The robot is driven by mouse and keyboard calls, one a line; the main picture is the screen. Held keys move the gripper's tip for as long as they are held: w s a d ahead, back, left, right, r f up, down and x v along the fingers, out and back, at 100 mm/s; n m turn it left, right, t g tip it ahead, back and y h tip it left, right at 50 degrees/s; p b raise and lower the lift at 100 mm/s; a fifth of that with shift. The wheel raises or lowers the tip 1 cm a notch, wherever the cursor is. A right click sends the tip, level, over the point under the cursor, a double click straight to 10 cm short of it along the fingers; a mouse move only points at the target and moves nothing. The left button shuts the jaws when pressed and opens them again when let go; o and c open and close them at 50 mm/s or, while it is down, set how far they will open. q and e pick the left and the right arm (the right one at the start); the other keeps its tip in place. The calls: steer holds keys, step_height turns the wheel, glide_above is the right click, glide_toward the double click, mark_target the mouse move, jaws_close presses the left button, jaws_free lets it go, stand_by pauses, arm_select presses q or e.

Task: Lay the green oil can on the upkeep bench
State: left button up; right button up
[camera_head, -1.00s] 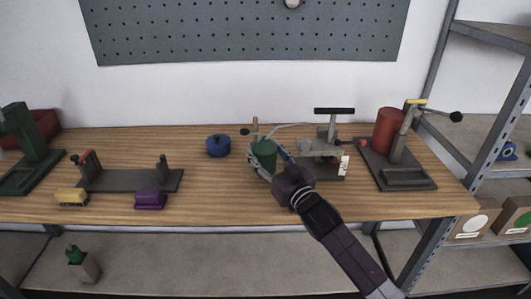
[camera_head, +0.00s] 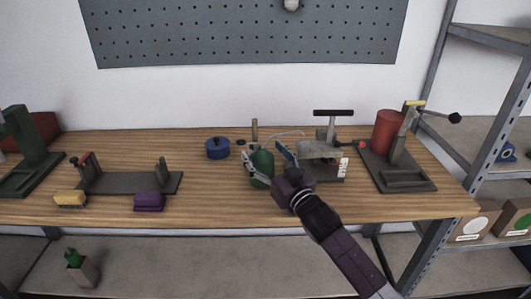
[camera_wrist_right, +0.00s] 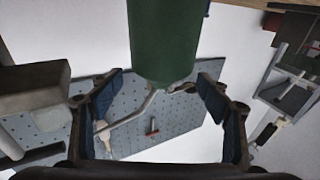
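The green oil can (camera_head: 262,167) stands about upright on the wooden bench (camera_head: 222,196), near the middle, with its thin grey spout reaching to the right. My right gripper (camera_head: 266,158) is open around it, one finger on each side. In the right wrist view the can (camera_wrist_right: 164,40) comes down from the top edge, spout downward in the picture. There the two blue-padded fingers of my right gripper (camera_wrist_right: 162,98) are spread, with gaps between pads and can. My left gripper is not in view.
A blue lidded pot (camera_head: 217,149) stands left of the can. A grey press with a black handle (camera_head: 333,112) is close on the right, then a red cylinder (camera_head: 388,132) on a stand. A purple block (camera_head: 149,201) and a yellow brush (camera_head: 71,199) lie at left.

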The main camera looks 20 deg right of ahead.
steer(key=shift+g, duration=0.6)
steer(key=f, duration=0.6)
steer(key=shift+s+a+f, duration=0.2)
steer(key=shift+s+a, duration=0.05)
steer(key=shift+a, duration=0.05)
steer(key=shift+s+r, duration=0.1)
steer(key=shift+s, duration=0.3)
steer(key=shift+t, duration=0.4)
steer(key=s+r, duration=0.1)
steer(key=s+d+r, duration=0.1)
steer(key=s, duration=0.1)
steer(key=s+d+r, duration=0.1)
steer(key=s, duration=0.1)
steer(key=shift+s+r, duration=0.1)
steer(key=shift+r, duration=0.1)
steer(key=shift+s+d+r, duration=0.15)
steer(key=shift+s+r, duration=0.05)
steer(key=shift+s, duration=0.05)
steer(key=shift+s+r, duration=0.5)
steer(key=shift+r, duration=0.2)
arm_select(q)
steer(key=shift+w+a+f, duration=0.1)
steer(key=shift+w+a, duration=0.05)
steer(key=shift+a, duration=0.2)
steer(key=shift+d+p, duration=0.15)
steer(key=shift+p, duration=0.15)
arm_select(e)
steer(key=shift+r, duration=0.1)
